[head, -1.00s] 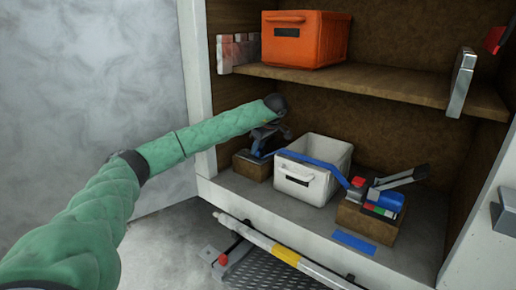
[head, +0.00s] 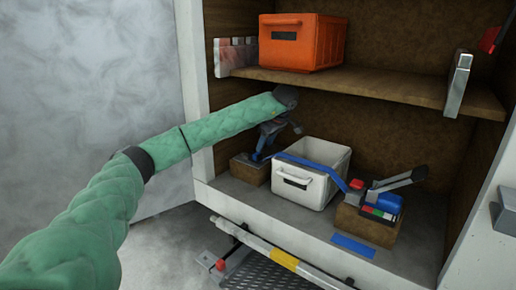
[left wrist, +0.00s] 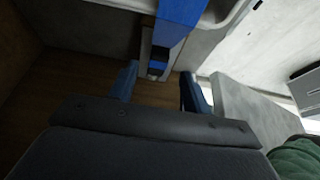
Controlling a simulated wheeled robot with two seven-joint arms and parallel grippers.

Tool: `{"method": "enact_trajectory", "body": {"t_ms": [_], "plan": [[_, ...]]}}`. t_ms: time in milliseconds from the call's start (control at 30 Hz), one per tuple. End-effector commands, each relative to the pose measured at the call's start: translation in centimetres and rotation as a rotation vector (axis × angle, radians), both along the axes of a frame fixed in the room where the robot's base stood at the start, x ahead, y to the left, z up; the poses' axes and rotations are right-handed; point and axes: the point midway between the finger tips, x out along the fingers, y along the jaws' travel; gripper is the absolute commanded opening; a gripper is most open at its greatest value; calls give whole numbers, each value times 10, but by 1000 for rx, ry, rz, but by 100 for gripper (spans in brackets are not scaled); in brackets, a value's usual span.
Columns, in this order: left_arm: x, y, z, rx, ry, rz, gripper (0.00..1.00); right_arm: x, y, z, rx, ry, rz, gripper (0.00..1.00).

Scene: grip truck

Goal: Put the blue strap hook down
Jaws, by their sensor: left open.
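The blue strap (head: 318,163) runs from a low wooden block (head: 249,172) on the left, across the white bin, to a ratchet (head: 378,200) on a right-hand wooden block. Its hook end (head: 258,157) rests at the left block, small and partly hidden by my gripper. My left gripper (head: 280,136) is open and empty, a little above the hook end. In the left wrist view the blue strap (left wrist: 176,30) runs down toward the gap between the open fingers (left wrist: 158,82). My right gripper is not in view.
The white bin (head: 304,194) stands between the two blocks on the cabinet floor. A shelf (head: 385,88) with an orange crate (head: 298,54) is close above my left wrist. A blue patch (head: 353,246) lies at the front edge. A yellow-banded bar (head: 284,261) crosses below.

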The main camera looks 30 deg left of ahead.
Motion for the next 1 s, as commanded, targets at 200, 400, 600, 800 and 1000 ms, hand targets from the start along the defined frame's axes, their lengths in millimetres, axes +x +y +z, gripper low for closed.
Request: {"method": "enact_trajectory", "body": {"t_ms": [200, 400, 600, 800, 1000], "plan": [[-3, -44, 2, 0, -2, -2, 48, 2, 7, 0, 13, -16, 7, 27], [-6, -75, 1, 0, -2, -1, 48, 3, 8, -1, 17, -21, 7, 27], [-7, -91, 1, 0, -1, 1, 48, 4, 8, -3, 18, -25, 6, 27], [-7, -93, 1, 0, -1, 2, 48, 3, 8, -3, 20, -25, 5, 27], [-7, -93, 1, 0, -1, 2, 48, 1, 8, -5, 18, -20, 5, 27]]}}
